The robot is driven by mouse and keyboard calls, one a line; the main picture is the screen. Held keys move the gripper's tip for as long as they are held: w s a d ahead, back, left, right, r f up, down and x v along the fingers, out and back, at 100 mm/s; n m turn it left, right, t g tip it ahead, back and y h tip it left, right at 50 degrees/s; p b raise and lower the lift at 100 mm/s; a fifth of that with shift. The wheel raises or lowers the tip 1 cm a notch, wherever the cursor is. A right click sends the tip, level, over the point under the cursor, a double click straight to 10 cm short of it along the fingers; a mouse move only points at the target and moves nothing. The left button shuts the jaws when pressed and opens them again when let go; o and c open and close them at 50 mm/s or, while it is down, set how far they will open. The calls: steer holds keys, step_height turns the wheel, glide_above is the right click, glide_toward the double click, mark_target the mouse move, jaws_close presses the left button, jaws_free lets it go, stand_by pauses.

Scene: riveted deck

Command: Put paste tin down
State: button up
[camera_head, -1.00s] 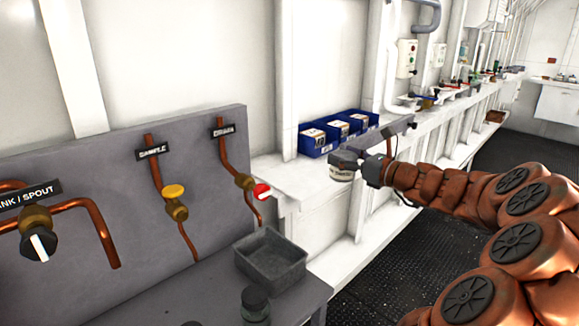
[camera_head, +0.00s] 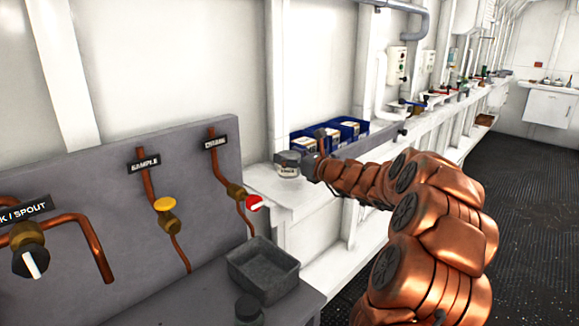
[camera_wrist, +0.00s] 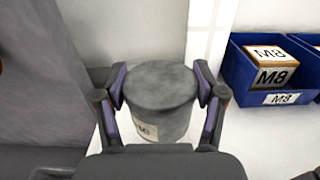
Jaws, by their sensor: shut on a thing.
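The paste tin (camera_head: 288,164) is a small round tin with a dark grey lid and a pale label. My gripper (camera_head: 305,163) is shut on it from the right in the head view. In the wrist view the tin (camera_wrist: 160,100) stands upright between the two fingers of my gripper (camera_wrist: 161,92), one on each side. The tin is over the near end of the white ledge (camera_head: 285,198). I cannot tell whether its base touches the ledge.
Blue bins (camera_head: 303,143) with boxes stand on the ledge behind my gripper; one marked M8 (camera_wrist: 268,98) is right of the tin in the wrist view. A grey panel with copper pipes and a red-handled valve (camera_head: 254,203) is at left. A grey tray (camera_head: 263,268) sits below.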

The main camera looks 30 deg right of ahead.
step_height(320, 180, down, 2)
steer(key=shift+d+f, duration=0.1)
steer(key=shift+f, duration=0.55)
steer(key=shift+f, duration=0.15)
steer(key=o, duration=1.3)
